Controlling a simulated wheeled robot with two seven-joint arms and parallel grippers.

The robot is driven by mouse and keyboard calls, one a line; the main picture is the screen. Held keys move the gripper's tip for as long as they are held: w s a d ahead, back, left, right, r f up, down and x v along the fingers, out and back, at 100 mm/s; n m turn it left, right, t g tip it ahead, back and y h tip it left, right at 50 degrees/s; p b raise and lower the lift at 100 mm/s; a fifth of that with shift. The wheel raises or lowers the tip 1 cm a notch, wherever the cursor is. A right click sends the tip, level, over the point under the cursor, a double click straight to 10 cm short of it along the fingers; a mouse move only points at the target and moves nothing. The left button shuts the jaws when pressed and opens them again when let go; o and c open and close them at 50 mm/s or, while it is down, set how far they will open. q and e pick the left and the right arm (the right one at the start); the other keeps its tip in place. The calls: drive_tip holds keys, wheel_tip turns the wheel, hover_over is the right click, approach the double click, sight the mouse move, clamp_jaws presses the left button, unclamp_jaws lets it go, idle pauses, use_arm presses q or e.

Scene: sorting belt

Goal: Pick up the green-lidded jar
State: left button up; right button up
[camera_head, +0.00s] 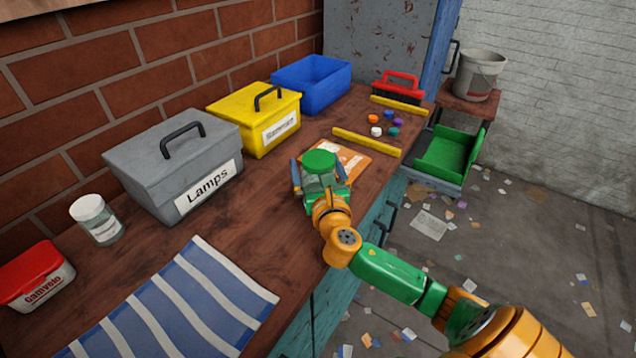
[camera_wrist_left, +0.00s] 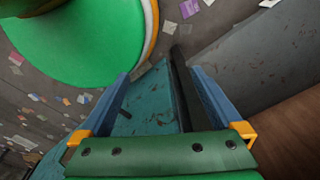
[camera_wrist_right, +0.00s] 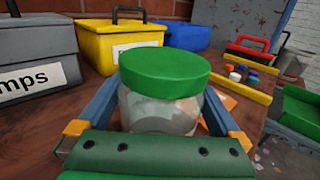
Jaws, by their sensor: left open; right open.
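The green-lidded jar (camera_head: 319,168) stands upright on the wooden bench, in front of the yellow box. It is clear glass with a wide green lid, and it fills the middle of the right wrist view (camera_wrist_right: 163,90). My right gripper (camera_head: 322,182) is open, with one blue finger on each side of the jar. I cannot tell whether the fingers touch the glass. My left gripper (camera_wrist_left: 160,95) is open and empty in the left wrist view, facing a teal cabinet front and the littered floor. It does not show in the head view.
A grey "Lamps" box (camera_head: 165,160), yellow box (camera_head: 250,112) and blue bin (camera_head: 311,83) line the wall. A white-lidded jar (camera_head: 97,220), red-lidded tub (camera_head: 36,276) and striped cloth (camera_head: 180,305) lie left. An orange packet (camera_head: 352,162) and yellow bar (camera_head: 366,141) lie beyond the jar.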

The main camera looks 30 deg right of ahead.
drive_tip(key=shift+r, duration=0.1)
drive_tip(key=c, duration=1.3)
